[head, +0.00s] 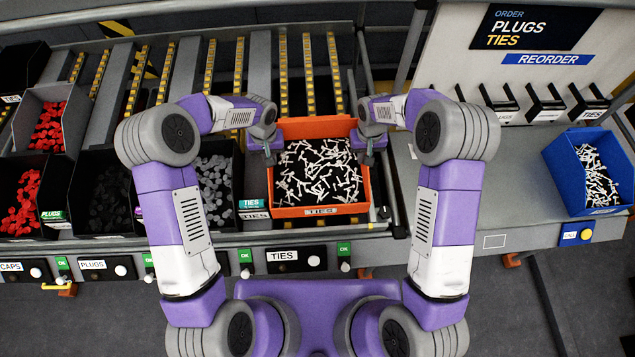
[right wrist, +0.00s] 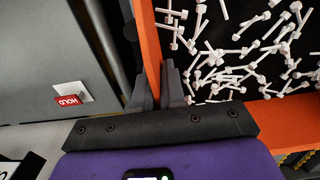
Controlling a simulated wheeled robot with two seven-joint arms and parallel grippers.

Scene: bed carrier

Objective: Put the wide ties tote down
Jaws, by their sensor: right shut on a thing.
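The wide ties tote (head: 322,211) is an orange bin filled with white ties, level in the rack lane above the TIES label. I cannot tell whether its base touches the lane. My right gripper (head: 369,150) is shut on the tote's right wall; in the right wrist view its fingers (right wrist: 160,85) straddle the orange wall (right wrist: 148,45). My left gripper (head: 267,150) is at the tote's left wall, but its fingertips are too small to read.
A black bin of grey parts (head: 214,190) stands close on the left, with a small TIES bin front beside the tote. A metal rail (head: 392,200) runs close on the right. A blue bin of white ties (head: 570,172) stands on the grey bench (head: 480,205), which has free room.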

